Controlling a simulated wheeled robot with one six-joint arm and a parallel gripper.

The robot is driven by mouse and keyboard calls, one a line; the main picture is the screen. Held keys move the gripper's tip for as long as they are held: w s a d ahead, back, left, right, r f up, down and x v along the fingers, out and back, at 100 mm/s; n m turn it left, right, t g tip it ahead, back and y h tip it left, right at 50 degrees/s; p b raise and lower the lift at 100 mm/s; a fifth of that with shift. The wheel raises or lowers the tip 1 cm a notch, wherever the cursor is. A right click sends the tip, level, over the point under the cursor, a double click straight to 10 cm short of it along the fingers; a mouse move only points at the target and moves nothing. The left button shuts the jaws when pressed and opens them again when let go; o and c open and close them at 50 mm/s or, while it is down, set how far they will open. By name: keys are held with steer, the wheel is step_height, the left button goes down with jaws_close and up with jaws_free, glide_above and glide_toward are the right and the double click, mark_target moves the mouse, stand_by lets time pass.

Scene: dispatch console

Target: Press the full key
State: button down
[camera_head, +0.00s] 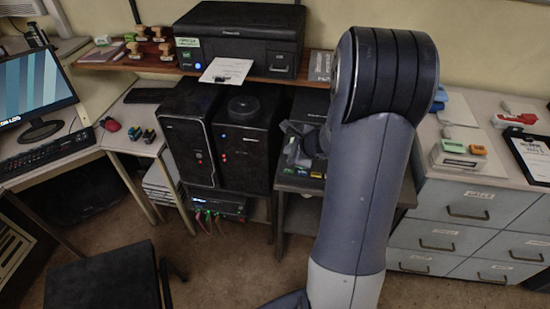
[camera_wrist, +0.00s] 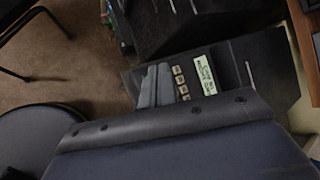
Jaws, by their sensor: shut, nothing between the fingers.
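My gripper (camera_head: 297,142) is in front of a black machine on a low stand, right of the black towers. In the wrist view the grey fingers (camera_wrist: 154,86) are together and empty, beside a short row of small pale keys (camera_wrist: 180,80) on the black machine (camera_wrist: 225,75). A pale label (camera_wrist: 207,74) with dark lettering is right of the keys. The key markings are too small to read, so I cannot tell which is the full key. Whether a fingertip touches a key is unclear. In the head view my arm hides part of the machine.
Two black towers (camera_head: 239,140) stand left of my gripper, with a printer (camera_head: 240,38) on the shelf above. Grey drawers (camera_head: 458,205) stand to the right, bearing stamps and a clipboard. A black chair (camera_head: 105,278) is at the lower left.

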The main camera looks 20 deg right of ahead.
steer(key=shift+w+d+f+m+h, duration=0.1)
steer(key=shift+w+d+m+h, duration=0.2)
steer(key=shift+w+d+m, duration=0.55)
steer(key=b, duration=0.6)
glide_above(291, 173)
step_height(291, 173, down, 8)
steer(key=shift+r, duration=0.25)
steer(key=shift+f+b, duration=0.65)
steer(key=shift+b, duration=0.35)
steer(key=shift+f, duration=0.1)
stand_by(0.4)
steer(key=shift+f+b, duration=0.3)
steer(key=shift+b, duration=0.25)
